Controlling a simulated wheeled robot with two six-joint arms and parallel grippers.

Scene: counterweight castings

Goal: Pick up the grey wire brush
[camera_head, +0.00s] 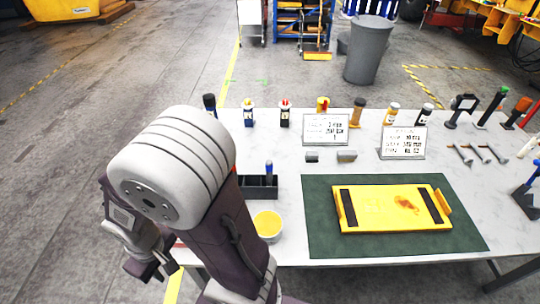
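My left gripper (151,268) hangs at the lower left, off the table's left edge and far from these tools. Its fingers look apart and empty. My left arm hides part of the table's left end. My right gripper is not in view.
A yellow casting (385,222) with a brown patch lies on a green mat (322,247). Left of it are a bowl of yellow material (268,225) and a black tray (262,190). Bottles, two sign cards (325,129) and two small grey blocks (346,156) stand behind.

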